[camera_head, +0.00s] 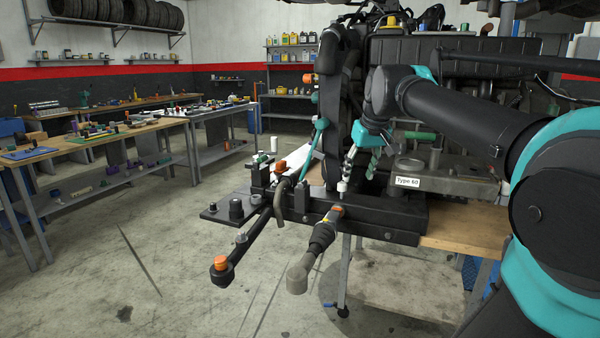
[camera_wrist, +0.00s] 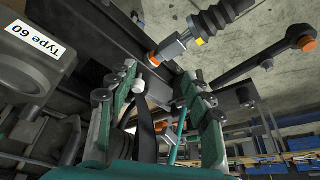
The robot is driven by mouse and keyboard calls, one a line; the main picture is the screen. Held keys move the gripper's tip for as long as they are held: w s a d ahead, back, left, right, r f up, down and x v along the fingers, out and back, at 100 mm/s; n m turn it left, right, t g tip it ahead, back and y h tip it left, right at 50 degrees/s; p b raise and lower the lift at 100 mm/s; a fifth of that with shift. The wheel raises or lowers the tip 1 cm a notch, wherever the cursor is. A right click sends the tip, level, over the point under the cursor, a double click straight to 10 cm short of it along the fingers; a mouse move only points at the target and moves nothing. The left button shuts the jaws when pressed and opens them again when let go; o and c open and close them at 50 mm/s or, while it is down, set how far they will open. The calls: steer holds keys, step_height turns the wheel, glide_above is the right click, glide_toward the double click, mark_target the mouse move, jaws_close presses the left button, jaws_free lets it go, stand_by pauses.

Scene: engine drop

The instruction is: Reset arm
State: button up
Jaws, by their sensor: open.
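My gripper (camera_head: 350,168) hangs from my dark and teal arm, pointing down in front of the engine assembly (camera_head: 440,60). In the wrist view its two teal-and-grey fingers (camera_wrist: 158,82) stand apart, open, with nothing gripped between them. A small pale cylindrical fitting (camera_head: 342,187) stands on the black subframe (camera_head: 385,222) just below the fingertips. It also shows between the fingers in the wrist view (camera_wrist: 140,87); I cannot tell whether they touch it. A grey housing labelled "Type 60" (camera_head: 440,181) is right of the gripper.
An arm with an orange-ended joint (camera_head: 220,264) and a ribbed boot shaft (camera_head: 320,238) stick out from the subframe. A wooden-topped bench (camera_head: 465,236) is under the engine. Workbenches with tools (camera_head: 90,138) stand at the left. The floor (camera_head: 130,240) between is clear.

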steer(key=s+d+f+m, duration=0.1)
steer(key=s+f, duration=0.5)
steer(key=f, duration=0.5)
steer(key=s+d+f, duration=0.1)
steer(key=s+f, duration=0.5)
steer(key=f, duration=0.6)
steer(key=s+d+f+m+h, duration=0.1)
steer(key=s+f, duration=0.5)
steer(key=f, duration=0.5)
steer(key=shift+s+f+m, duration=0.15)
steer(key=shift+s+m, duration=0.1)
steer(key=shift+m, duration=0.05)
